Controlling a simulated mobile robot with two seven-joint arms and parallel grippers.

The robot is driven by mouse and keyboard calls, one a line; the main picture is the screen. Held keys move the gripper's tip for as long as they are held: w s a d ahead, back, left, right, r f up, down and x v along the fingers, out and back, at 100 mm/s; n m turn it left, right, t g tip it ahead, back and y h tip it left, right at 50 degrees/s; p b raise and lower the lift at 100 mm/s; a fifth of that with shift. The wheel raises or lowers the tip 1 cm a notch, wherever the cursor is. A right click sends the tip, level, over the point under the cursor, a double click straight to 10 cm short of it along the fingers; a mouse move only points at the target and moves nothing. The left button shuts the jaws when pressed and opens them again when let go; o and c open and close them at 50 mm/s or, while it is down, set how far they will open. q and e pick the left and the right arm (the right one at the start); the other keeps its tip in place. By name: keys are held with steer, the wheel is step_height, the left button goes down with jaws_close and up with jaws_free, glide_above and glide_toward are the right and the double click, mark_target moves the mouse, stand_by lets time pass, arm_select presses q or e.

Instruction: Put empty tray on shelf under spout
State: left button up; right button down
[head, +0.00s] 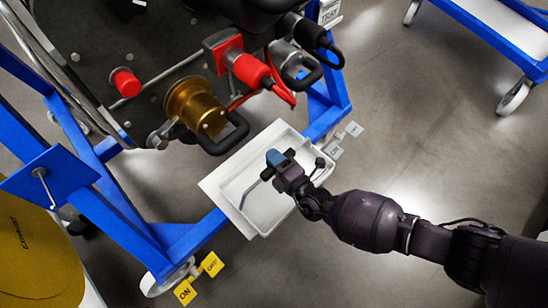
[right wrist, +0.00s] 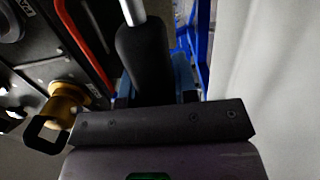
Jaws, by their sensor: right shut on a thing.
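The white, shallow, rectangular tray (head: 262,218) is empty and shows in the head view beside the blue stand, below the brass spout (head: 196,106). My right gripper (head: 277,163) is over the tray, shut on its handle. In the right wrist view, the handle's black grip (right wrist: 145,62) lies between my fingers, with a silver rod beyond it. The brass spout (right wrist: 64,106) shows at left there. A flat white ledge (head: 214,190) shows along the tray's left side; I cannot tell whether it is the shelf or whether the tray touches it. My left gripper is out of view.
The blue stand frame (head: 160,240) carries the turbine, with red plugs (head: 248,70) and black handles close above the tray. Yellow caster tags (head: 185,291) hang at the lower left. A yellow drum (head: 35,255) stands at far left.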

steer(key=shift+f, duration=0.2)
steer(key=c, duration=0.6)
jaws_free()
steer(key=shift+f, duration=0.1)
steer(key=shift+c, duration=0.2)
steer(key=shift+s, duration=0.1)
steer(key=v, duration=0.7)
steer(key=shift+a, duration=0.1)
stand_by(0.6)
